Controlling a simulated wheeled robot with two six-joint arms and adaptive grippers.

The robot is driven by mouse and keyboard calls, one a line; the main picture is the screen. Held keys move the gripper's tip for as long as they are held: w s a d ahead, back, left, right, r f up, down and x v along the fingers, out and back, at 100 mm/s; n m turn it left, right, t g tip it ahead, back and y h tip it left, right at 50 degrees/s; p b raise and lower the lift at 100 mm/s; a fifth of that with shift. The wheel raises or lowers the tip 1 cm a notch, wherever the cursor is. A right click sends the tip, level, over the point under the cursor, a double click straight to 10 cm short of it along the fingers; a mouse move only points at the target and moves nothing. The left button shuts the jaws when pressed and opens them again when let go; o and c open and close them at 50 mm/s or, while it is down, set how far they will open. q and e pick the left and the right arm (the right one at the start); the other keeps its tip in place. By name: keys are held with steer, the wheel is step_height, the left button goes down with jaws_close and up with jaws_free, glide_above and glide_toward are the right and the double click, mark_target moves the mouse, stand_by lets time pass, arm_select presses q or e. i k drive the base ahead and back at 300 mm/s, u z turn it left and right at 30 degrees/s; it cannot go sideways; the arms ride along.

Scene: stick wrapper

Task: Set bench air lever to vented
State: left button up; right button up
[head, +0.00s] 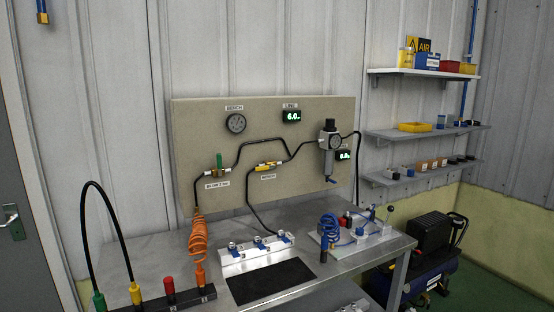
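A tan panel (205,115) stands at the back of the metal bench. A yellow-handled valve (268,166) sits on the black air line in its middle, with a label below that seems to read BENCH (267,177). Its lever lies roughly along the line. To its left is a valve with an upright green lever (219,160) and its own label. A round gauge (236,124) under a label like BENCH is at upper left; its needle is too small to read. Neither of my grippers is in view.
A display reading about 6.0 (292,116) and a filter regulator (329,148) are on the panel. On the bench are an orange coiled hose (198,240), a silver manifold (244,261), a black mat (270,281) and a blue coil (328,229). Shelves (425,132) hang at right.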

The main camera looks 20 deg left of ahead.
mark_target(262, 168)
steer(key=i, duration=1.05)
steer(key=u, duration=1.3)
steer(key=k, duration=0.55)
steer(key=u, duration=0.55)
steer(key=k, duration=0.8)
steer(key=z, duration=0.4)
steer(key=i, duration=0.75)
steer(key=z, duration=1.05)
steer(key=i, duration=0.5)
steer(key=z, duration=0.1)
